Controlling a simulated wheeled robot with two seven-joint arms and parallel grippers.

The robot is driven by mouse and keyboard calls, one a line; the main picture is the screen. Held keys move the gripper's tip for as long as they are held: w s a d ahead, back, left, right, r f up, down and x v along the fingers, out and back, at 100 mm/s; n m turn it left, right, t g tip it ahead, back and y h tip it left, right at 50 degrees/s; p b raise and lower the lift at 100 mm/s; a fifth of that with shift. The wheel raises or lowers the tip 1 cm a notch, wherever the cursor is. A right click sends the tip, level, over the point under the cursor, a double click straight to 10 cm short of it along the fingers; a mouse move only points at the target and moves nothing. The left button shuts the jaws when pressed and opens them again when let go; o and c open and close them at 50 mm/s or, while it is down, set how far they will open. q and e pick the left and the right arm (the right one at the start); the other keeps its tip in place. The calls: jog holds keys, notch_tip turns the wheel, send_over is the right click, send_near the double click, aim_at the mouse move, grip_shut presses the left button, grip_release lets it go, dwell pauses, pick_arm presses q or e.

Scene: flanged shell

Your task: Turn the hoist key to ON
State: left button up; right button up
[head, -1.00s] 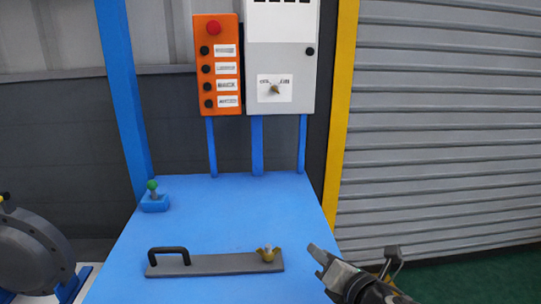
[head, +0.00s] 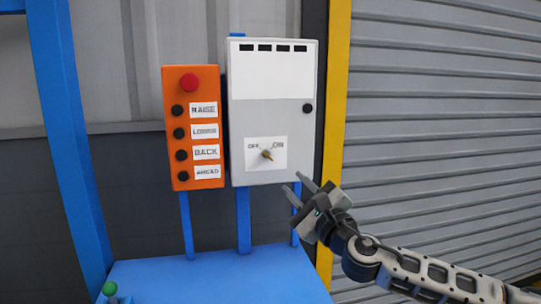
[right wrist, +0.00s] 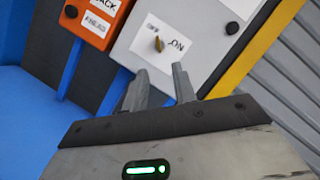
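The hoist key (head: 266,154) is a small brass-coloured key on a white label plate, low on the grey control box (head: 300,140). OFF is printed at its upper left and ON at its upper right. The key appears tilted toward the OFF side. It also shows in the right wrist view (right wrist: 158,44), beyond my fingertips. My right gripper (head: 295,183) is below and right of the key, near the box's lower right corner, apart from the key. Its two fingers are spread with nothing between them, as in the right wrist view (right wrist: 159,70). My left gripper is not in view.
Left of the box hangs an orange button panel (head: 195,100) with a red button and RAISE, LOWER, BACK and AHEAD labels. A blue table (head: 220,280) lies below, with a green knob (head: 109,289) on it. A yellow post (head: 337,120) stands at right. Space before the box is clear.

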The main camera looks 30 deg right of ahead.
aim_at(271, 159)
jog(key=p+x, duration=0.1)
jog(key=x, duration=1)
jog(key=shift+w+p, duration=0.3)
jog(key=shift+p, duration=0.1)
grip_shut()
